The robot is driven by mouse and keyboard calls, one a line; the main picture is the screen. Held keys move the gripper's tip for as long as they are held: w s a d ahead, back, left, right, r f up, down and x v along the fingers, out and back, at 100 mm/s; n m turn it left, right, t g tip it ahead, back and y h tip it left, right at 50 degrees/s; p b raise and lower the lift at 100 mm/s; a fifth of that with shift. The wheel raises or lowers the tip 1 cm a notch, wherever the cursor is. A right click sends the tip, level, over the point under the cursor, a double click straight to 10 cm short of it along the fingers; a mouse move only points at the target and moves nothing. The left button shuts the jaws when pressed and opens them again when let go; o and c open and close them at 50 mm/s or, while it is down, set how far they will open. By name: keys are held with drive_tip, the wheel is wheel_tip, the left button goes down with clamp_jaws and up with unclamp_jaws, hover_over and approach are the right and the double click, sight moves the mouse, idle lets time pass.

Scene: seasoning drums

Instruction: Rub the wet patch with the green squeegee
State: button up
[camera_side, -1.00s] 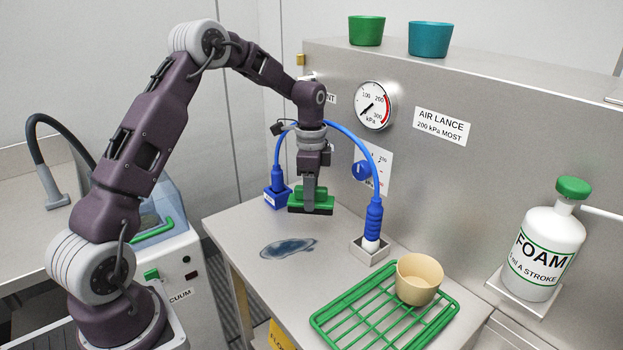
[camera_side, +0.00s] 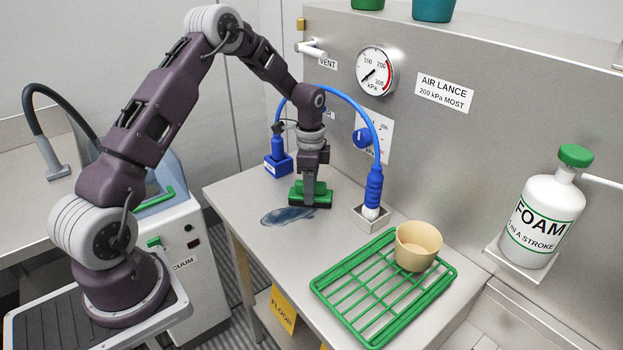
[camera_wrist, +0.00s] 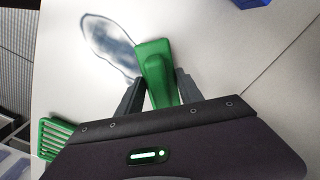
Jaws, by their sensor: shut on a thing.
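The green squeegee (camera_side: 311,197) has a green handle and a dark lower edge. My gripper (camera_side: 308,178) is shut on its handle and points down. In the wrist view the squeegee (camera_wrist: 154,62) sits between the fingers of my gripper (camera_wrist: 160,90). The wet patch (camera_side: 287,216) is a dark bluish smear on the steel bench. The squeegee is at the patch's back right edge in the side view, at or just above the bench; I cannot tell if it touches. In the wrist view the patch (camera_wrist: 103,42) lies left of the squeegee.
A blue hose arches behind my gripper, from a blue block (camera_side: 278,164) to a blue-handled lance (camera_side: 373,190) in a holder at the right. A green rack (camera_side: 330,291) with a tan cup (camera_side: 417,246) stands at the front right. The bench is clear around the patch.

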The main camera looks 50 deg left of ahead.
drive_tip(key=shift+s+r, duration=0.15)
drive_tip(key=shift+s, duration=2.2)
drive_tip(key=shift+s+r, duration=0.1)
drive_tip(key=shift+s, duration=2.2)
drive_tip(key=shift+s+r, duration=0.2)
drive_tip(key=shift+s, duration=1.2)
drive_tip(key=shift+s+r, duration=0.15)
drive_tip(key=shift+s, duration=1.25)
drive_tip(key=shift+w+r, duration=0.1)
drive_tip(key=shift+w, duration=7.55)
drive_tip(key=shift+d, duration=0.8)
drive_tip(key=shift+s, duration=7.6)
drive_tip(key=shift+w, duration=7.55)
drive_tip(key=shift+r, duration=3.3)
